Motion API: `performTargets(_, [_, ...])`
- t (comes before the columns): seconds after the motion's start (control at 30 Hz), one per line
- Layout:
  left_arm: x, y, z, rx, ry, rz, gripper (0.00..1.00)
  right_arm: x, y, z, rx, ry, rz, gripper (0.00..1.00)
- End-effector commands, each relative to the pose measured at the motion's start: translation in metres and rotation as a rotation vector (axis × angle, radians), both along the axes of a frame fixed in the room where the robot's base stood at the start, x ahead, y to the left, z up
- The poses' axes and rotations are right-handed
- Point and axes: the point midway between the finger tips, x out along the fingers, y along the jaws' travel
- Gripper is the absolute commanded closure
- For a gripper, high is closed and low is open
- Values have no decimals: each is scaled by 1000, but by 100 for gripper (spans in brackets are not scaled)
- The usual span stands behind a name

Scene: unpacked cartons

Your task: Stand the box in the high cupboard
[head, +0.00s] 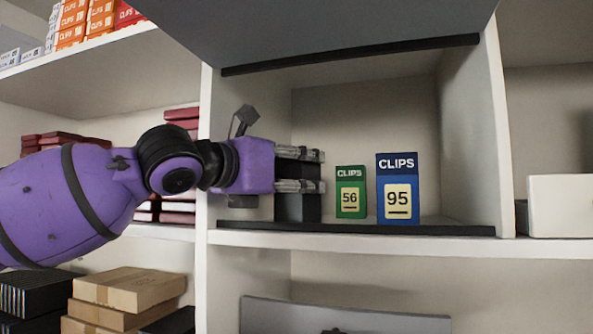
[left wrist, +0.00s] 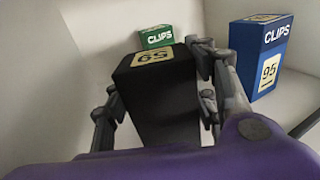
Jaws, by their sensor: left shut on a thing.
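My left gripper (head: 312,171) reaches from the left into the open cupboard (head: 390,105) and is shut on a black box (head: 298,207). The box is upright; its lower end is close to the cupboard floor, and I cannot tell whether it touches. In the left wrist view the black box (left wrist: 160,105) sits between the fingers, with a yellow number label on its top end. A green CLIPS box (head: 350,193) and a taller blue CLIPS box (head: 397,188) stand to its right. My right gripper is not in view.
A grey raised door (head: 330,30) hangs over the opening. A dark strip (head: 350,230) runs along the front edge. A white upright panel (head: 204,150) lies just left of the opening. Free floor shows right of the blue box. Dark red boxes (head: 180,124) stack on the left shelf.

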Motion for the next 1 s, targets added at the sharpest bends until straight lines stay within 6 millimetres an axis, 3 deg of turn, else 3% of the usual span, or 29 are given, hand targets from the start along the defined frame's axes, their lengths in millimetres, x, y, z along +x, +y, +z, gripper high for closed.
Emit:
performTargets(0.1, [-1, 0, -1, -1, -3, 0, 85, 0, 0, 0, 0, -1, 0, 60])
performTargets(0.13, [-1, 0, -1, 0, -4, 0, 46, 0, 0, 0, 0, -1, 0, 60])
performTargets(0.3, [0, 0, -1, -1, -2, 0, 25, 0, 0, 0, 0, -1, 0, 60])
performTargets(0.67, [-2, 3, -2, 1, -1, 2, 25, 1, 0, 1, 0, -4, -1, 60])
performTargets(1.0, [-42, 37, -1, 1, -3, 3, 25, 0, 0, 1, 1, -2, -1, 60])
